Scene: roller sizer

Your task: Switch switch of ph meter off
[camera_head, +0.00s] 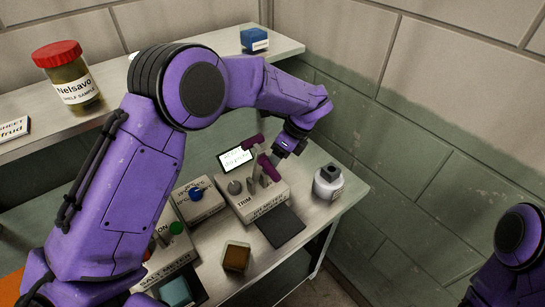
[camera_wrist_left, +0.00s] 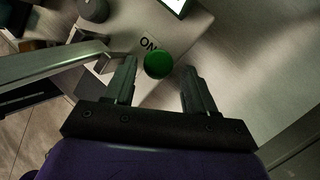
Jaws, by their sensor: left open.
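The pH meter (camera_head: 247,207) is a pale box on the lower bench, with a lit screen (camera_head: 234,158), a grey TRIM knob (camera_head: 235,187) and a magenta-and-grey upright part (camera_head: 268,168). In the left wrist view, a round green switch (camera_wrist_left: 158,65) marked ON sits on its pale casing (camera_wrist_left: 150,92). My left gripper (camera_wrist_left: 158,82) is open, its two fingers on either side of the green switch as seen; contact cannot be told. In the head view my left gripper (camera_head: 287,148) is behind the upright part, and the switch is hidden. My right gripper is out of view.
A white bottle (camera_head: 328,184) stands right of the meter. A dark pad (camera_head: 280,226) and a brown-topped block (camera_head: 236,257) lie in front. A blue-knobbed device (camera_head: 203,203) and a green-buttoned device (camera_head: 172,246) stand left. A shelf with a red-lidded jar (camera_head: 75,85) is behind.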

